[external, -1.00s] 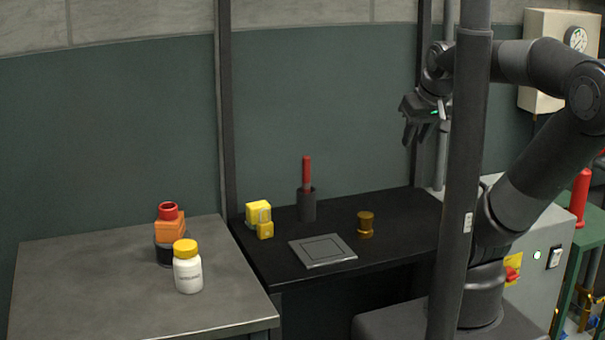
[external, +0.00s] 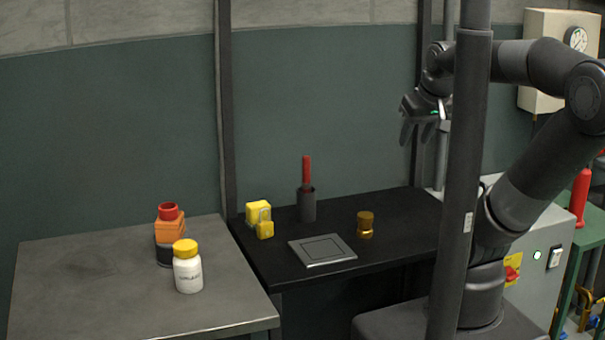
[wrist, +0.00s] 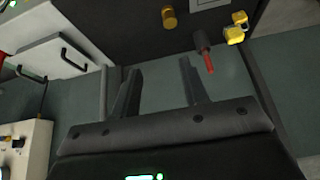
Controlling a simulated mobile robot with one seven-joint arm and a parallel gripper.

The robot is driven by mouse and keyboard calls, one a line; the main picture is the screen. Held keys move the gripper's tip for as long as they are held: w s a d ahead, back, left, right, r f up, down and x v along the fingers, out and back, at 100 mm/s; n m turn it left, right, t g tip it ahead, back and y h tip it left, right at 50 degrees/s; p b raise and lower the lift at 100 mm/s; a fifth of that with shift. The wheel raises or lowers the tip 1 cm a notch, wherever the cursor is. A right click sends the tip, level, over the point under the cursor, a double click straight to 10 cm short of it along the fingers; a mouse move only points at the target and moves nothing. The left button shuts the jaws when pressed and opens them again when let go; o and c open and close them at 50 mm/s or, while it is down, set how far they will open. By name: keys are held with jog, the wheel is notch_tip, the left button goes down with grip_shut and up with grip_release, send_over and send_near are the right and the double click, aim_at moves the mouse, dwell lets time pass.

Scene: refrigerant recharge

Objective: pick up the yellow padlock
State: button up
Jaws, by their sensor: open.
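The yellow padlock (external: 265,230) is on the black table at its far left corner, with a grey shackle-like part above its small body. A larger yellow block (external: 254,210) is right behind it; I cannot tell whether they touch. In the wrist view, the yellow padlock (wrist: 240,17) and the yellow block (wrist: 233,36) show at the upper right. My gripper (external: 417,137) is high above the right end of the black table, well to the right of the padlock. Its two fingers (wrist: 159,68) are apart with nothing between them.
A dark holder (external: 307,207) with a red-handled tool stands right of the padlock. A grey square plate (external: 323,250) and a brass-coloured piece (external: 365,225) are on the black table. A white bottle (external: 187,270) and an orange bottle (external: 169,228) stand on the left grey table.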

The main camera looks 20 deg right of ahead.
jog(key=o, duration=0.4)
